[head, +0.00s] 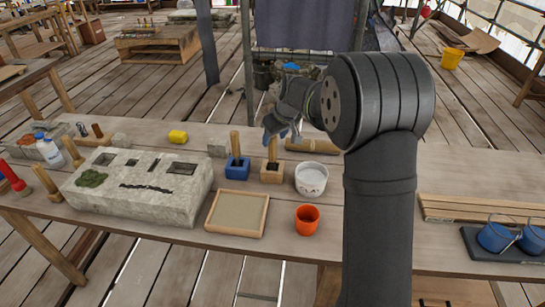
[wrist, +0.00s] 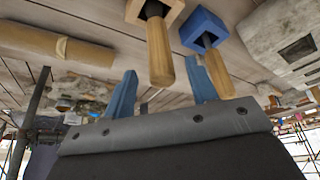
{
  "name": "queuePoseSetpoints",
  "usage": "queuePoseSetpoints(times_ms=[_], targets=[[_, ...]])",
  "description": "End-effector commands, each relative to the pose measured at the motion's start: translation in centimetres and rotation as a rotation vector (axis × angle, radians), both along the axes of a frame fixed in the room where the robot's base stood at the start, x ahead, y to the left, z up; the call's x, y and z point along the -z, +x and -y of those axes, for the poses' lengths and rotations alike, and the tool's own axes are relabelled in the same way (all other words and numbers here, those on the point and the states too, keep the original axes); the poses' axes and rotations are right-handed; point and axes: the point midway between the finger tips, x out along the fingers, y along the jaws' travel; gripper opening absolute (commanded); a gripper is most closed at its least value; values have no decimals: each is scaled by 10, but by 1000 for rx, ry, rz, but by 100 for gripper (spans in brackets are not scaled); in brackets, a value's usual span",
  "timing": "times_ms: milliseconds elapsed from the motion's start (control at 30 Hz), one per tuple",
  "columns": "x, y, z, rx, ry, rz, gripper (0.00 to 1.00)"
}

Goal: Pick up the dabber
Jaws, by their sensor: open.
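Two wooden-handled tools stand upright in block holders on the bench; I cannot tell which is the dabber. One handle (head: 272,148) is in a plain wooden block (head: 271,176), the other handle (head: 235,142) in a blue block (head: 237,171). My gripper (head: 283,131) is open and empty beside the top of the plain block's handle. In the wrist view, that handle (wrist: 160,55) appears between my fingertips (wrist: 161,66), apparently not gripped. The blue block's handle (wrist: 218,72) appears just right of the right finger. The tools' lower ends are hidden in the blocks.
A white bucket (head: 312,179), orange cup (head: 307,219) and framed tray (head: 237,213) stand near the holders. A wooden roll (head: 313,146) lies behind the holders.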

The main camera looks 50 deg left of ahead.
Motion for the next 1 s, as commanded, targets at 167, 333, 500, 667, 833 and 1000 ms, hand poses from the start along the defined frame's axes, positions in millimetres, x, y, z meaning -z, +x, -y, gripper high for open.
queuePoseSetpoints(times_ms=[167,333,500,667,833,1000], targets=[[24,-2,-11,0,-2,-1,52],[41,-2,-19,0,-1,0,52],[42,-2,-19,0,0,0,52],[42,-2,-19,0,0,0,27],[42,-2,-19,0,0,0,0],[41,-2,-19,0,1,0,0]])
